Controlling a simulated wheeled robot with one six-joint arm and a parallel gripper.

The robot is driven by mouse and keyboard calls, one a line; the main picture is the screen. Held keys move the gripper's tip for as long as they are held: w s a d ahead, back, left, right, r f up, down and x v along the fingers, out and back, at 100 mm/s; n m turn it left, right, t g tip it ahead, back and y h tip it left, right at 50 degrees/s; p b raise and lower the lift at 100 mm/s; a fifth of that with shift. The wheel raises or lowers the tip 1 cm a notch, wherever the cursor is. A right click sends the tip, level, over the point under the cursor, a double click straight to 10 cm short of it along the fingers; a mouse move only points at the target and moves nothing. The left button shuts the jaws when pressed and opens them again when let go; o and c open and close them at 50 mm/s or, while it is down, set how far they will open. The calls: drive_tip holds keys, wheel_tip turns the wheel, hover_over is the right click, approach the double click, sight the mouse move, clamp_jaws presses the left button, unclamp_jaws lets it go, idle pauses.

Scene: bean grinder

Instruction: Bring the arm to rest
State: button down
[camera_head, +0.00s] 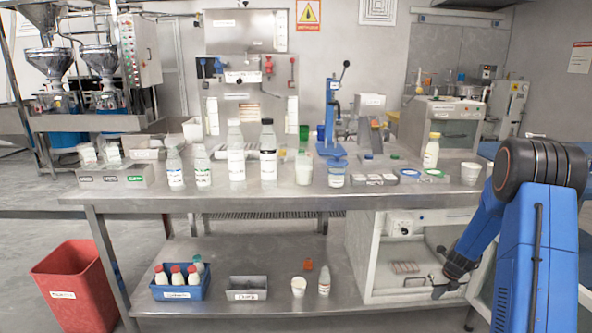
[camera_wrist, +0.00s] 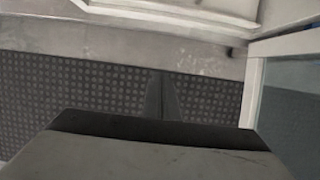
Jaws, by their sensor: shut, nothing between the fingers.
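My blue and black arm (camera_head: 541,235) stands at the right of the head view, bent at a dark elbow joint, with its forearm slanting down to the left. My gripper (camera_head: 441,291) hangs low at the forearm's end, in front of the open white cabinet (camera_head: 367,262) under the table. Nothing shows held in it. In the wrist view the narrow dark fingers (camera_wrist: 162,96) are together, over a dark perforated surface. I cannot tell how far the gripper is from the cabinet.
The steel table (camera_head: 270,197) carries several bottles, jars and small devices. On the lower shelf (camera_head: 235,270) stand a blue crate (camera_head: 182,293) of bottles, a grey tray (camera_head: 248,289), a cup and a bottle. A red bin (camera_head: 75,290) stands at the left. A pale frame edge (camera_wrist: 254,90) lies right of the fingers.

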drive_tip(key=s+a+r+n, duration=0.5)
drive_tip(key=a+r+n, duration=0.1)
drive_tip(key=r, duration=0.3)
drive_tip(key=s+a+r+n, duration=0.5)
drive_tip(key=a+r+n, duration=0.1)
drive_tip(key=r, duration=0.3)
drive_tip(key=s+a+r+n, duration=0.5)
drive_tip(key=s+r, duration=0.1)
drive_tip(key=r, duration=0.3)
drive_tip(key=s+a+r+n, duration=0.2)
drive_tip(key=s+n, duration=0.4)
drive_tip(key=s, duration=0.3)
drive_tip(key=s+a+r+n+t, duration=0.1)
drive_tip(key=s+a+r+n, duration=0.1)
drive_tip(key=s+n, duration=0.4)
drive_tip(key=s+a+r+n, duration=0.2)
drive_tip(key=s+a+n, duration=0.2)
drive_tip(key=s, duration=0.9)
drive_tip(key=n, duration=0.2)
drive_tip(key=shift+r+n, duration=0.25)
drive_tip(key=shift+n, duration=0.05)
